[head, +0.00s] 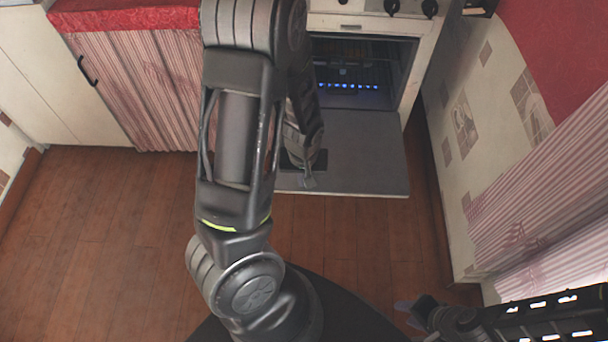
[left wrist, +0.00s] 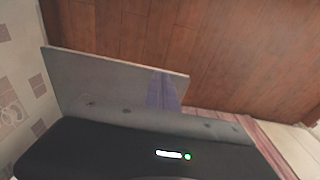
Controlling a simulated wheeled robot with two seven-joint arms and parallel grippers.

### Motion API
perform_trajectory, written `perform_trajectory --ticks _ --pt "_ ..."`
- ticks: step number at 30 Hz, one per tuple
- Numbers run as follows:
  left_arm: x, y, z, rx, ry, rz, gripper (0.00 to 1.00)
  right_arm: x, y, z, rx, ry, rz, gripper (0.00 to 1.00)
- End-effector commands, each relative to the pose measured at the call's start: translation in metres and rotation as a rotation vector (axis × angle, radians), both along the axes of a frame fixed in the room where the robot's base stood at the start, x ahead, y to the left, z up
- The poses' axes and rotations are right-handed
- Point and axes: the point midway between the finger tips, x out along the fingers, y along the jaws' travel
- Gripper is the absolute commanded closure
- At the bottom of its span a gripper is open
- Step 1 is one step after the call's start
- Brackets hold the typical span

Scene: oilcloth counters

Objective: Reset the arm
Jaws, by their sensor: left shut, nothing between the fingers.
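My left arm reaches across the middle of the head view toward an open oven (head: 350,75). My left gripper (head: 308,182) points down over the left outer part of the lowered oven door (head: 365,150). Its fingers look closed with nothing between them; contact with the door cannot be told. In the left wrist view the closed bluish fingers (left wrist: 163,90) show against the grey door panel (left wrist: 90,80). My right gripper (head: 408,307) is low at the right of the head view, dark and partly hidden, its opening unclear.
Blue lights show inside the oven. A curtained counter (head: 140,85) with a red top stands to the left. A patterned wall (head: 480,110) and striped curtain (head: 545,190) close off the right. The wooden floor (head: 100,230) at the left is clear.

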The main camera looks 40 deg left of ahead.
Motion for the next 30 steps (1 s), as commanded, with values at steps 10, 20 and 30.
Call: perform_trajectory --ticks 10,20,30 --pt "0.0 0.0 -0.001 0.0 0.0 0.0 1.0 0.0 0.0 0.0 0.0 0.0 0.0 0.64" --pt "0.022 -0.01 0.0 0.003 -0.086 -0.135 1.0 0.0 0.0 0.0 0.0 0.0 0.0 0.64" --pt "-0.006 -0.178 -0.07 -0.176 -0.169 -0.531 1.0 0.0 0.0 0.0 0.0 0.0 0.0 0.64"
